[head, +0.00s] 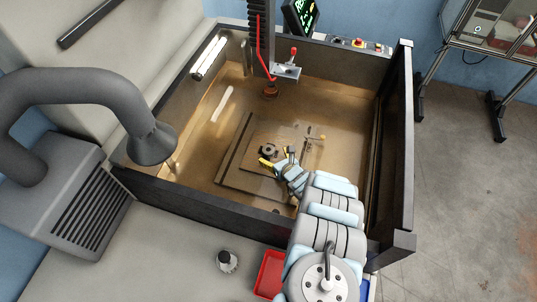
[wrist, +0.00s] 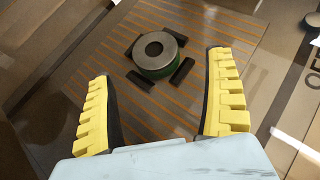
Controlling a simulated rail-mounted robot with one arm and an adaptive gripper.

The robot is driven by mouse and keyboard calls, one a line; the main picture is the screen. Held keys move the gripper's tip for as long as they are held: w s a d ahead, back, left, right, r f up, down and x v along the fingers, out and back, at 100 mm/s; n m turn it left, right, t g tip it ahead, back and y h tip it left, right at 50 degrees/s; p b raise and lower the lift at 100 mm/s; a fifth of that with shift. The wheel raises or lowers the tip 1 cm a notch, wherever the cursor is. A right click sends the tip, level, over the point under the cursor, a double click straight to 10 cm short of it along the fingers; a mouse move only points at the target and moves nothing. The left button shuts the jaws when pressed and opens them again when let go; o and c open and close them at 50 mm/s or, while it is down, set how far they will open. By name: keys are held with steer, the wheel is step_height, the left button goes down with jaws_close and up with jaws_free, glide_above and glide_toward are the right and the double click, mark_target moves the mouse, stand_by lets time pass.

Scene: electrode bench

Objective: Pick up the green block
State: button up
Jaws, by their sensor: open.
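The green block (wrist: 154,68) is a short round piece with a green side, a grey metal top and a dark central hole. It sits upright on a brown striped plate among several small black bars. In the head view the block (head: 268,150) is small and dark, near the middle of the tank floor. My gripper (head: 278,157) is inside the tank, just to the right of the block. In the wrist view its yellow-padded fingers (wrist: 160,66) are spread wide and empty. The block appears between and slightly beyond the fingertips; nothing is seen touching it.
Dark tank walls (head: 403,150) surround the work floor. A red-cabled tool head (head: 270,88) hangs over the back of the tank. A clamp-like fixture (head: 308,139) stands right of the block. A grey hose nozzle (head: 152,146) is at the left wall. A red bin (head: 268,273) sits in front.

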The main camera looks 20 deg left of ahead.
mark_target(269, 153)
steer(key=shift+w+a+f, duration=0.15)
steer(key=shift+a+f, duration=0.2)
steer(key=shift+b+x, duration=1.05)
steer(key=shift+x, duration=0.95)
steer(key=shift+r, duration=0.1)
steer(key=c, duration=1.4)
